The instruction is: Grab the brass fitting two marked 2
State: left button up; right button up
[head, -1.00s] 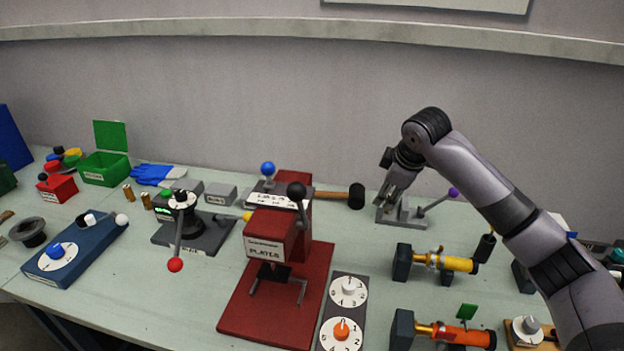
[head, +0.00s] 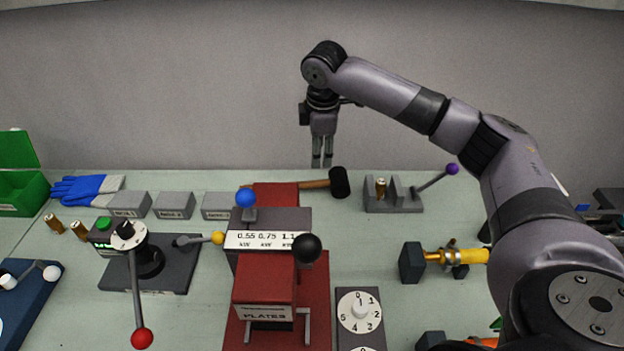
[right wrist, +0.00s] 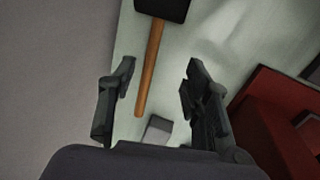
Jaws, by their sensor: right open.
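Two small brass fittings stand on the table at the left in the head view, one farther left (head: 53,223) and one beside it (head: 79,230). A third brass fitting (head: 381,187) stands upright in a grey clamp fixture (head: 405,207) at the back right. I cannot read a number on any of them. My right gripper (head: 321,163) points down, open and empty, above the back of the table near the hammer. In the right wrist view its fingers (right wrist: 158,95) are apart, with the hammer handle below between them. My left gripper is not in view.
A black-headed hammer (head: 339,183) lies behind the red press (head: 265,290). Grey labelled blocks (head: 174,205) and blue gloves (head: 85,188) line the back left. A dark lever device (head: 150,262) stands in front of the blocks.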

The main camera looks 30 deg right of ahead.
notch_tip(320, 180, down, 4)
send_over(318, 181)
jog(key=s, duration=0.1)
jog(key=f, duration=0.3)
jog(key=f+p, duration=0.1)
jog(key=shift+s+a+f, duration=0.2)
jog(key=shift+a+f, duration=0.15)
jog(key=shift+f, duration=0.2)
jog(key=shift+w+d+f, duration=0.1)
jog(key=shift+w+f, duration=0.05)
jog(key=shift+f, duration=0.2)
jog(key=f, duration=0.2)
jog(key=w+f+p, duration=0.1)
jog(key=f, duration=0.1)
jog(key=shift+d, duration=0.2)
jog(key=shift+c, duration=0.2)
jog(key=c, duration=0.4)
grip_shut()
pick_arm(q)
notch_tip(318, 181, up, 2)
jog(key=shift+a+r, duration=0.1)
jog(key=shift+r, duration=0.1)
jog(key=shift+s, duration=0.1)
